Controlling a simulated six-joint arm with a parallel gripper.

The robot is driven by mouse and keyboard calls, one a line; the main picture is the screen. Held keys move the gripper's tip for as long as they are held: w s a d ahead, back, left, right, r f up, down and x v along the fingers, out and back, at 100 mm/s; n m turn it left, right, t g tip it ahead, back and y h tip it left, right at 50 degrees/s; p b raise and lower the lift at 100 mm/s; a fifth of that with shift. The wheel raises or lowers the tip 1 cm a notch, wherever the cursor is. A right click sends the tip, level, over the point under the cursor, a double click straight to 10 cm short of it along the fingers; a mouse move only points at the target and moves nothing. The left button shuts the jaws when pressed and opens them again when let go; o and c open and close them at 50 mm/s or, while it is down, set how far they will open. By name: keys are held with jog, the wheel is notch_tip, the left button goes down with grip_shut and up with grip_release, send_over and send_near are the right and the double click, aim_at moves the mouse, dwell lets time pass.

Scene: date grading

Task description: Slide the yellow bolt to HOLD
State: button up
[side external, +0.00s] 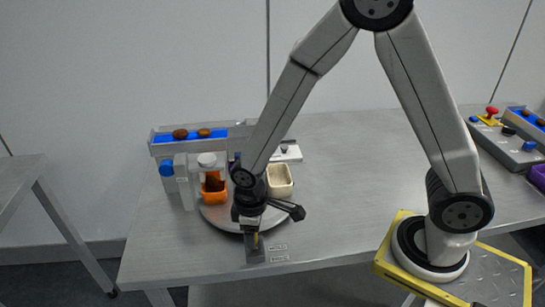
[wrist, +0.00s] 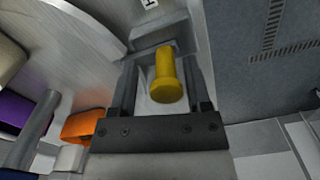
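The yellow bolt (wrist: 165,76) stands up as a knob between my gripper's two fingers in the wrist view. In the side view only a small bit of the yellow bolt (side external: 256,241) shows beneath my gripper (side external: 253,230), at the table's front edge. The dark fingers of my gripper (wrist: 163,62) are apart, with a gap visible on each side of the knob. The bolt's grey plate (side external: 256,256) is partly hidden by the gripper. A white label with the letter H (wrist: 149,3) is cut off at the top of the wrist view.
A round turntable (side external: 215,221) carries an orange cup (side external: 213,196) and a cream cup (side external: 280,182) just behind my gripper. A blue-lined trough (side external: 220,133) with brown dates stands behind. A control box (side external: 505,145) is far right. The table's middle right is clear.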

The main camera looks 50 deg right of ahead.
jog(key=shift+r, duration=0.15)
jog(key=shift+r, duration=3.8)
jog(key=s+d+m+t, duration=0.2)
jog(key=s+d+m, duration=0.2)
jog(key=d, duration=0.6)
jog(key=shift+s+d+r+m+t, duration=0.3)
jog(key=shift+d+m, duration=0.05)
jog(key=shift+m, duration=0.65)
